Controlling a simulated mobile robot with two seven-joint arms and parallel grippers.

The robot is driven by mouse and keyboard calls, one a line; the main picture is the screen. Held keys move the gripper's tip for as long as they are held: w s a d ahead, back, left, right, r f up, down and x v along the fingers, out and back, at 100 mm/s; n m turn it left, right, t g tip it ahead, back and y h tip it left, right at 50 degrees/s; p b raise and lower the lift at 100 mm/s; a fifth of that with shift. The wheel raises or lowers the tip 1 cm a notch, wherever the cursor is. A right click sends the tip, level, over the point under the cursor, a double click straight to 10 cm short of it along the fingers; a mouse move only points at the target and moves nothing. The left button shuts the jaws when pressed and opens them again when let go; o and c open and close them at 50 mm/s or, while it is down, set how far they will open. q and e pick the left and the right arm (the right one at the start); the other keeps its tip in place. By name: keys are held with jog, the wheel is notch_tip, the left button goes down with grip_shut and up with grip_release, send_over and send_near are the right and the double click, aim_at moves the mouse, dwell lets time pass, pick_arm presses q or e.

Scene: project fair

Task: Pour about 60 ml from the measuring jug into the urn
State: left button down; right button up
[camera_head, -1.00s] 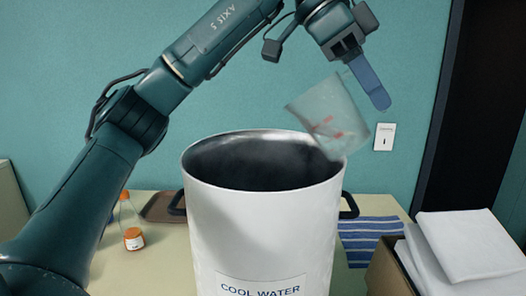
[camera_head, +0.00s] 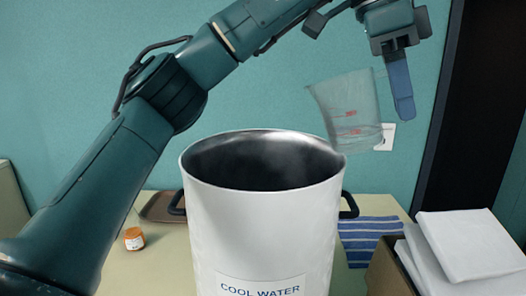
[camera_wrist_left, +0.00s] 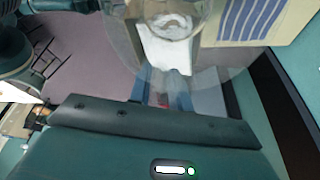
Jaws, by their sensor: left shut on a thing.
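The measuring jug (camera_head: 346,106) is clear with red markings. It hangs in the air above the right rim of the urn, tilted slightly to the left. My left gripper (camera_head: 399,84) is shut on the jug at its right side, where the handle is hard to make out. The jug also shows as a clear round shape in the left wrist view (camera_wrist_left: 217,62). The liquid level in it is hard to tell. The white urn (camera_head: 262,232), labelled COOL WATER, stands open on the table with its dark inside visible. Its bottom is hidden. My right gripper is not in view.
A striped blue cloth (camera_head: 368,240) lies right of the urn. A cardboard box (camera_head: 388,272) with white folded cloths (camera_head: 468,245) stands at the right. An orange-labelled jar (camera_head: 134,239) and a brown tray (camera_head: 158,208) are at the left. A teal wall is behind.

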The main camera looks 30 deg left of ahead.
pick_arm(q)
jog(key=shift+w+d+f+g+y, duration=0.2)
jog(key=shift+d+f+y, duration=0.5)
jog(key=shift+y, duration=0.25)
jog(key=shift+w+d+f+g+y, duration=0.1)
jog(key=shift+d+f+g+y, duration=0.1)
jog(key=shift+d+f+y, duration=0.6)
jog(key=shift+a+r, duration=0.1)
jog(key=shift+a, duration=0.15)
